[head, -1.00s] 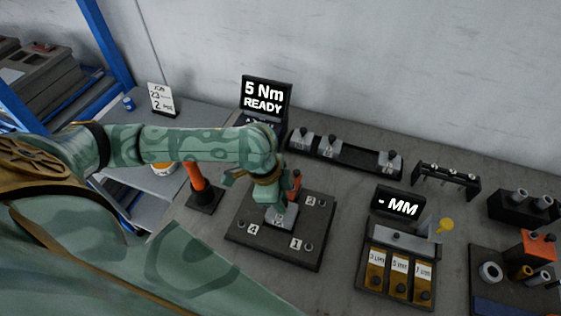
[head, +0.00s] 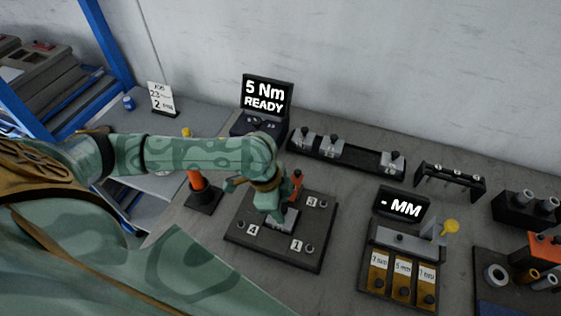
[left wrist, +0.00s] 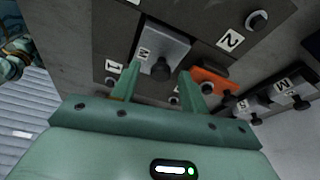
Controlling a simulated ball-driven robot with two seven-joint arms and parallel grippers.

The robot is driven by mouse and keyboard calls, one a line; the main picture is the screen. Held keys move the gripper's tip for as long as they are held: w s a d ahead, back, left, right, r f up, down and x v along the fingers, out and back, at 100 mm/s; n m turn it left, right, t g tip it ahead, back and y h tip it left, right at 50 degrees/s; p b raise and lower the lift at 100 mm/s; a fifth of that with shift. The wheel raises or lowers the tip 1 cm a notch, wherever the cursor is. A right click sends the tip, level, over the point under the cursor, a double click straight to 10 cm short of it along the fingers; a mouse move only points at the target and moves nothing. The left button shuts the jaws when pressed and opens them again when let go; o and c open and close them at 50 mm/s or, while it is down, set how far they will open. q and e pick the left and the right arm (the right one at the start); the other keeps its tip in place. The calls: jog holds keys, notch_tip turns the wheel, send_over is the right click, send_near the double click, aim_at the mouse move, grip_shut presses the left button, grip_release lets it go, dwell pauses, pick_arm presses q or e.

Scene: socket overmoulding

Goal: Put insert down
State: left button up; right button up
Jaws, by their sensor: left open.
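The insert (head: 288,217) is a grey block with a dark knob, sitting on the dark numbered plate (head: 258,237) in the head view. My left gripper (head: 262,207) is over it and partly covers it. In the left wrist view the insert (left wrist: 178,47) bears a white label with a letter, and its knob lies between the tips of my open left gripper (left wrist: 160,76). No firm contact between fingers and insert shows. An orange clamp-like part (head: 297,184) stands beside the insert on the plate. My right gripper does not show.
A rack with several grey blocks (head: 345,155) stands behind the plate. The "5 Nm READY" display (head: 266,96) is at the back, and an orange-handled tool stand (head: 203,197) is left of the plate. A tray (head: 370,285) with labelled bins lies to the right.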

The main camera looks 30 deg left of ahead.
pick_arm(q)
jog(key=p+v, duration=0.4)
jog(key=v, duration=0.8)
